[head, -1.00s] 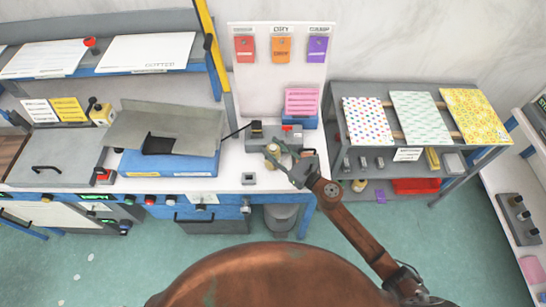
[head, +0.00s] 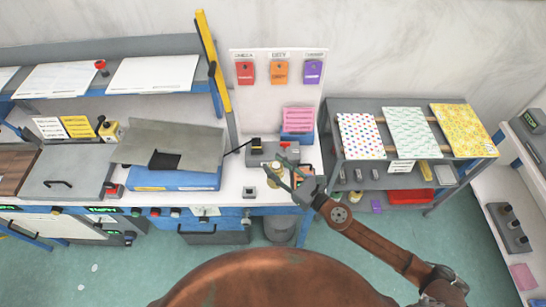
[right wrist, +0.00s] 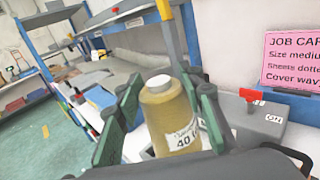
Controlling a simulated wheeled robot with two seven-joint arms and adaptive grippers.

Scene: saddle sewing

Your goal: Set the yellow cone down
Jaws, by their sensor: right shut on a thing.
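The yellow cone (right wrist: 168,118) is a thread cone with a white top and a white label reading 40, upright between the fingers in the right wrist view. My right gripper (right wrist: 160,108) is shut on it, with a green finger on each side. In the head view the right gripper (head: 282,178) is over the right end of the white worktable (head: 232,184), in front of a grey machine (head: 262,155). The cone also shows there (head: 272,173), partly hidden by the fingers. I cannot tell whether its base touches the table. My left gripper is not in view.
A small grey block (head: 249,192) sits on the table left of the gripper. A pink job card (head: 298,120) stands behind the machine. A rack with patterned sheets (head: 410,132) is to the right.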

